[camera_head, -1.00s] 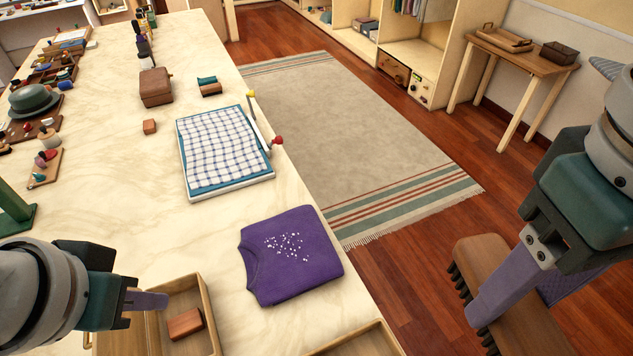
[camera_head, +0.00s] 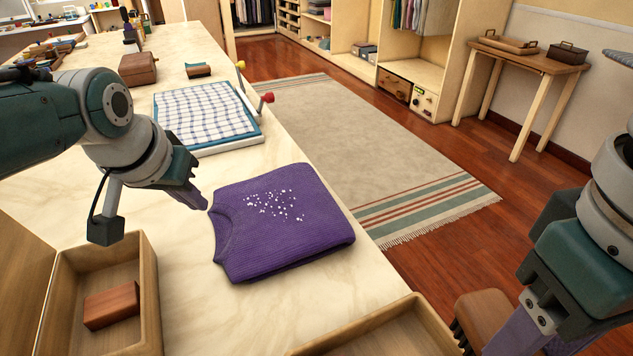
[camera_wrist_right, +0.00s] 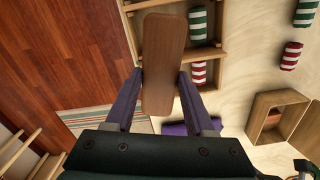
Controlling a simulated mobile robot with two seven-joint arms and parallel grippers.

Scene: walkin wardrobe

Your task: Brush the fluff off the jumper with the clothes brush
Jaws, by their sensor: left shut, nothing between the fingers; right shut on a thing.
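The purple jumper (camera_head: 285,245) lies folded flat on the pale worktop. White specks of fluff (camera_head: 272,205) are clustered on its upper middle. My left gripper (camera_head: 202,204) is shut and empty, its fingertips at the jumper's left edge by the neckline; I cannot tell if they touch. My right gripper (camera_head: 510,336) is shut on the clothes brush (camera_head: 484,315), a brown wooden brush with dark bristles, held right of the worktop's front edge. In the right wrist view the brush's wooden back (camera_wrist_right: 163,60) shows between the fingers. A corner of the jumper (camera_wrist_right: 190,129) shows there too.
A wooden box (camera_head: 150,290) holding a reddish-brown block (camera_head: 111,306) stands left of the jumper. Another wooden tray (camera_head: 400,325) is at the near edge. A checked cloth on a board (camera_head: 207,115) lies behind the jumper. Striped rolls (camera_wrist_right: 197,25) show in the wrist view.

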